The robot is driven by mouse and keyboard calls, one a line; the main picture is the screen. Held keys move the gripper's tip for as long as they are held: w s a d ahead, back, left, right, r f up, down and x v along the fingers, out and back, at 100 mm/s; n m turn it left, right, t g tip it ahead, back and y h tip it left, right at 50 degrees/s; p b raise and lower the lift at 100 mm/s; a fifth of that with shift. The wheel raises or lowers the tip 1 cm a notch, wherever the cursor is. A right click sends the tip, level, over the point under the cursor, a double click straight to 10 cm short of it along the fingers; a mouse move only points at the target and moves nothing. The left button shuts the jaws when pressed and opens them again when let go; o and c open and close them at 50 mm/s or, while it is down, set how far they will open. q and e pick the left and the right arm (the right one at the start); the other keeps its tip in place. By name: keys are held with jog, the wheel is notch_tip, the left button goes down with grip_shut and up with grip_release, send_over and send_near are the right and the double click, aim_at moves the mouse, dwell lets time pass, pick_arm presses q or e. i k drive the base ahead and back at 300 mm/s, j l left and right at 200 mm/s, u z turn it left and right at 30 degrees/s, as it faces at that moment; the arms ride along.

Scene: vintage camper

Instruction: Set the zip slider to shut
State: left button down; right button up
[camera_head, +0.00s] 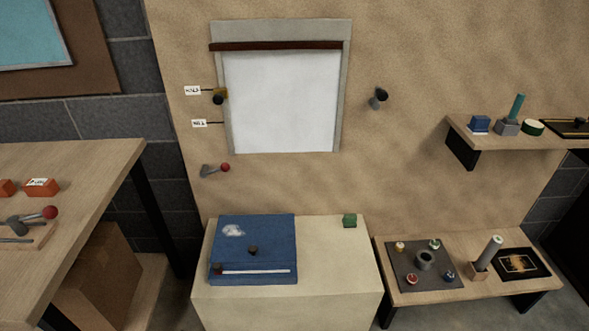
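A blue cloth panel (272,233) lies on a pale cabinet top (335,268) at the lower middle. A thin white zip line (258,272) runs across its lower part. A small dark reddish piece, which looks like the zip slider (218,268), sits at the left end of this line. A dark round knob (252,250) stands on the panel above the line. A white cloud-like patch (233,230) is at its upper left. No label for shut is readable on the panel. Neither of my grippers is in view.
A green block (350,220) sits at the cabinet's back right. A red-tipped lever (218,169) sticks out of the wall above the panel. A wooden table (85,165) stands left, and a low bench (520,287) with small objects stands right. The space above the panel is clear.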

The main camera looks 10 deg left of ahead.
aim_at(216, 267)
jog(key=u, duration=1)
